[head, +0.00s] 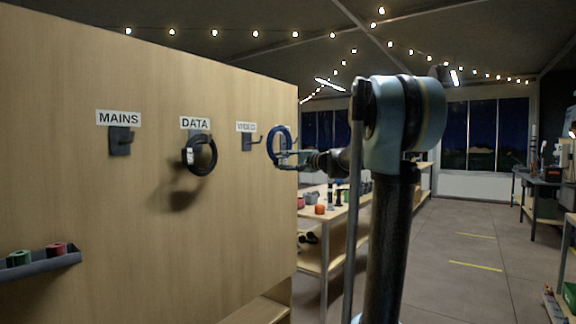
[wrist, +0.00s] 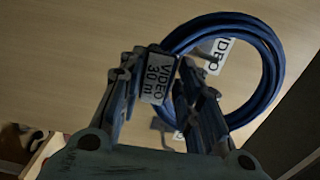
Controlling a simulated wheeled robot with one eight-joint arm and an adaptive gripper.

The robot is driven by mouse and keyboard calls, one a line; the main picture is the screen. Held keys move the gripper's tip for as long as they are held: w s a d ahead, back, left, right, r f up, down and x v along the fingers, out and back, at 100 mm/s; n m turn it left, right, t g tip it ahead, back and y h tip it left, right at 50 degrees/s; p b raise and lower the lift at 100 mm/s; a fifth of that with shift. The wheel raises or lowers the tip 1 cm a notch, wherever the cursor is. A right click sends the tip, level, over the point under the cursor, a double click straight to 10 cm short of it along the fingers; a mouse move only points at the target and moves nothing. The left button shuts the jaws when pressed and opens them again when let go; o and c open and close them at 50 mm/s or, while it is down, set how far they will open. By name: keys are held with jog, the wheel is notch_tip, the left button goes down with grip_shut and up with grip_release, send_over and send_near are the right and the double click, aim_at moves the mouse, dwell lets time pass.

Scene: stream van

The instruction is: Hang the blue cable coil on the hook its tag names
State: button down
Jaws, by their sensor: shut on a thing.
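The blue cable coil (head: 270,144) is held up beside the wooden panel, just right of the VIDEO hook (head: 247,142) in the head view. My gripper (head: 284,158) is shut on it. In the wrist view the coil (wrist: 275,72) stands out to the right of my gripper (wrist: 158,72). Its tag (wrist: 158,80), between the fingers, reads "VIDEO 30 m". A VIDEO label (wrist: 214,56) shows through the ring. The VIDEO hook looks empty. I cannot tell how far the coil is from it in depth.
A black coil (head: 203,170) with a white tag hangs under the DATA label (head: 195,123). The MAINS hook (head: 120,142) is empty. A shelf (head: 40,262) with small rolls is at lower left. A bench (head: 340,214) with items stands behind the panel's right edge.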

jog(key=f+x, duration=0.2)
jog(key=x, duration=1.2)
jog(key=shift+f, duration=0.4)
dwell(1.1)
jog(key=shift+w, duration=0.1)
jog(key=c, duration=1.1)
grip_release()
jog(key=shift+v, duration=7.9)
